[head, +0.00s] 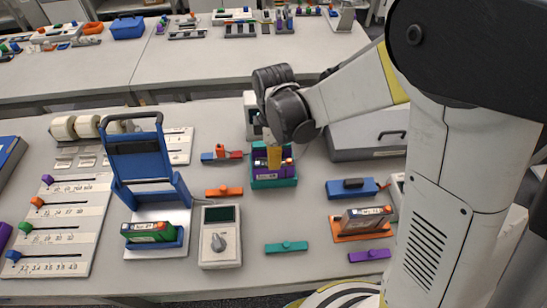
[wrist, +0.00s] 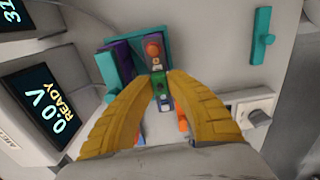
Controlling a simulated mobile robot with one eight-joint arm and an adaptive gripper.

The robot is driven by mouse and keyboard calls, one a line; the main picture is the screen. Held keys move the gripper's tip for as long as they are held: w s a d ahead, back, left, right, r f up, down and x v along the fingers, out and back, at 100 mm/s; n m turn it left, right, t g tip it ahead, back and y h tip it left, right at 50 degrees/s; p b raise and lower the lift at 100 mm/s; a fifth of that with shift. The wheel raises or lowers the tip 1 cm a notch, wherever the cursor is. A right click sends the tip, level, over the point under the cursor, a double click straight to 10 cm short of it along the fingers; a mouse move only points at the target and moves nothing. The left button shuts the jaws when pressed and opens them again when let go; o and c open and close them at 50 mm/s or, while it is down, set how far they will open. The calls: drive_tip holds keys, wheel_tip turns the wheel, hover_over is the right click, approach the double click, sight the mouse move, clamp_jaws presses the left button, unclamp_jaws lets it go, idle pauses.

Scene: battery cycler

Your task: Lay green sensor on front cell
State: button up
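A green bar with a small knob (head: 286,247), which looks like the green sensor, lies flat on the near table; it also shows in the wrist view (wrist: 262,37). A green cell (head: 150,232) sits in a blue holder at the front left. A brown cell (head: 366,217) sits in an orange holder at the right. A purple cell sits in a teal holder (head: 274,183). My gripper (head: 273,160) points down over the teal holder, apart from the green bar. In the wrist view its fingertips flank a small green piece (wrist: 160,87); I cannot tell whether they touch it.
A grey meter with a knob (head: 220,240) stands left of the green bar. An orange bar (head: 224,191) lies behind it and a purple bar (head: 369,255) at the right. A tall blue frame (head: 145,160) rises at left. Bare table surrounds the green bar.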

drive_tip(key=shift+o, duration=1.4)
wheel_tip(320, 180, up, 12)
drive_tip(key=s+d+f+m+t+b, duration=0.1)
drive_tip(key=s+d+m+t+b, duration=0.4)
drive_tip(key=s+d+m, duration=0.6)
drive_tip(key=d+m+t, duration=0.2)
drive_tip(key=d+m, duration=0.1)
drive_tip(key=m, duration=0.4)
drive_tip(key=shift+s+d+f+b, duration=0.25)
drive_tip(key=shift+s+f+b, duration=0.1)
drive_tip(key=shift+s+f, duration=0.05)
